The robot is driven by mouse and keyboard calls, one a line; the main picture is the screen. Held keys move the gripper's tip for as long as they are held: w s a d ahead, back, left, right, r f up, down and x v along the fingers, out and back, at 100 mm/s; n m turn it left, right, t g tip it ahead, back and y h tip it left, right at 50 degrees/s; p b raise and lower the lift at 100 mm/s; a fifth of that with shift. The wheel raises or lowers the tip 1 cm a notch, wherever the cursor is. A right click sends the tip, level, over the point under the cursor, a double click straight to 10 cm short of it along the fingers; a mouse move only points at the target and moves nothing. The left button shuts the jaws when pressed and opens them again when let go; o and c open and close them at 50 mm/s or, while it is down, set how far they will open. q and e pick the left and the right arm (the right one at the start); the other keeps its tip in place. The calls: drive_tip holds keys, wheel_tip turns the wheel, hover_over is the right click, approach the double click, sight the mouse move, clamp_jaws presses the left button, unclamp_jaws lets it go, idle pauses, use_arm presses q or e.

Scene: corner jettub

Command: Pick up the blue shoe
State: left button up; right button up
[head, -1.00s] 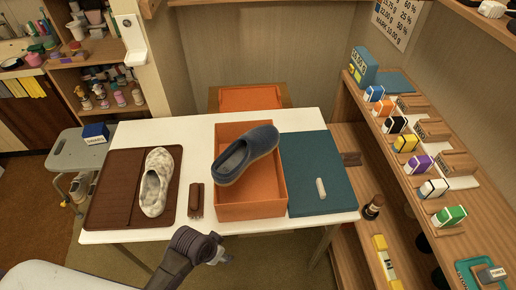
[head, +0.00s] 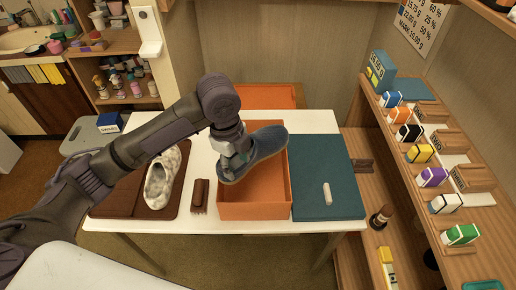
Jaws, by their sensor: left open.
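The blue shoe (head: 266,146) rests tilted on the orange open box (head: 253,211) on the white table, its toe pointing up and to the right. My left gripper (head: 232,160) is open at the shoe's heel end and covers much of its opening. I cannot tell whether the fingers touch the shoe. My right gripper is not in view.
A mottled white shoe (head: 161,180) lies on a brown mat (head: 117,196) at the left. A brown block (head: 200,196) stands beside the box. A teal board (head: 318,176) with a small white piece (head: 327,194) lies at the right. A shelf (head: 436,181) of colored erasers stands further right.

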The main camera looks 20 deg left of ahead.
use_arm(q)
drive_tip(key=w+a+r+m+y, duration=0.1)
drive_tip(key=w+a+r+m, duration=0.1)
drive_tip(key=a+r, duration=0.35)
drive_tip(key=shift+g, duration=0.3)
drive_tip(key=f, duration=0.8)
drive_tip(key=shift+w+d+f+p, duration=0.1)
drive_tip(key=shift+d+p, duration=0.15)
drive_tip(key=shift+p, duration=0.05)
drive_tip(key=f, duration=0.2)
drive_tip(key=f+p, duration=0.1)
drive_tip(key=f, duration=0.1)
drive_tip(key=shift+s+a+f, duration=0.1)
drive_tip(key=shift+s, duration=0.1)
drive_tip(key=shift+f, duration=0.55)
drive_tip(key=shift+r, duration=0.1)
clamp_jaws()
